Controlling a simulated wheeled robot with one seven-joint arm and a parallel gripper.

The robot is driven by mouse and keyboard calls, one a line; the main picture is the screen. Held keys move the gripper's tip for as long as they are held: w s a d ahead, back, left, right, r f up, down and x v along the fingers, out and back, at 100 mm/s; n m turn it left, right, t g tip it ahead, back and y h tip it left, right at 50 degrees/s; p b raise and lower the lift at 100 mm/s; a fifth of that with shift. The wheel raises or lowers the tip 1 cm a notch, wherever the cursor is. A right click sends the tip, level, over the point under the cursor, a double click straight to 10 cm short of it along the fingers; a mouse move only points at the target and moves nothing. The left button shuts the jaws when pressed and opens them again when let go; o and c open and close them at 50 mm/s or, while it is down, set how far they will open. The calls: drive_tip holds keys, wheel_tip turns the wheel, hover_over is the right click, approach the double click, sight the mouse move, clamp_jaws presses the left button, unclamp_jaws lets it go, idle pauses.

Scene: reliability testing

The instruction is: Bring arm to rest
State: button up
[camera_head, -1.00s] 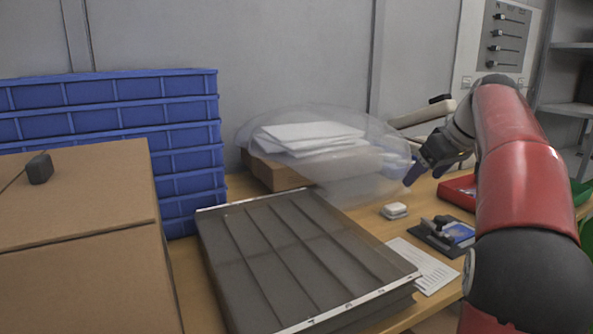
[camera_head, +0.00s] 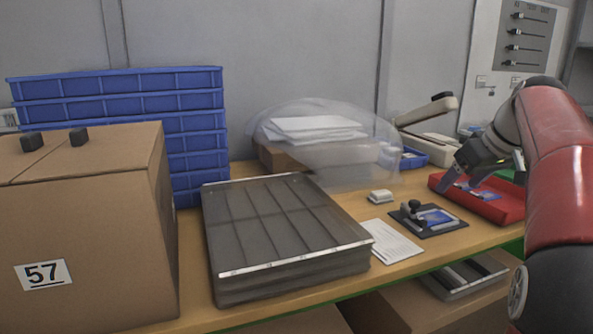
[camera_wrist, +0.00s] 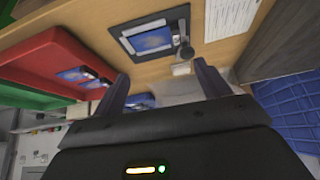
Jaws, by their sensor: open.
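My gripper (camera_head: 465,178) is at the right in the head view, at the end of my red arm. It hovers over or near the red tray (camera_head: 507,208), with its fingers pointing down and to the left. In the wrist view my gripper (camera_wrist: 160,90) shows two dark fingers spread apart with nothing between them. The red tray also shows at the left of the wrist view (camera_wrist: 45,62), with blue-and-white cards in it. A dark fixture with a blue card (camera_head: 440,222) lies on the table left of the tray.
Stacked blue crates (camera_head: 190,105) and a cardboard box marked 57 (camera_head: 90,230) stand at the left. A grey ribbed tray stack (camera_head: 250,215), a paper sheet (camera_head: 385,243) and a small white block (camera_head: 380,196) are on the table (camera_head: 345,203). A translucent dome covers white sheets behind.

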drive_tip(key=s+a+f+m+h, duration=0.1)
drive_tip(key=s+a+f, duration=0.2)
drive_tip(key=s+a, duration=0.4)
drive_tip(key=s+a+f+m, duration=0.1)
drive_tip(key=s+a+f, duration=0.3)
drive_tip(key=s+a, duration=0.25)
drive_tip(key=s+a+f, duration=0.2)
drive_tip(key=s+f, duration=0.4)
drive_tip(key=s, duration=0.1)
drive_tip(key=s+a+f+m+h, duration=0.1)
drive_tip(key=s+a+f, duration=0.1)
drive_tip(key=s+f, duration=0.5)
drive_tip(key=shift+s+a+m, duration=0.3)
drive_tip(key=shift+a, duration=0.1)
drive_tip(key=shift+w, duration=0.1)
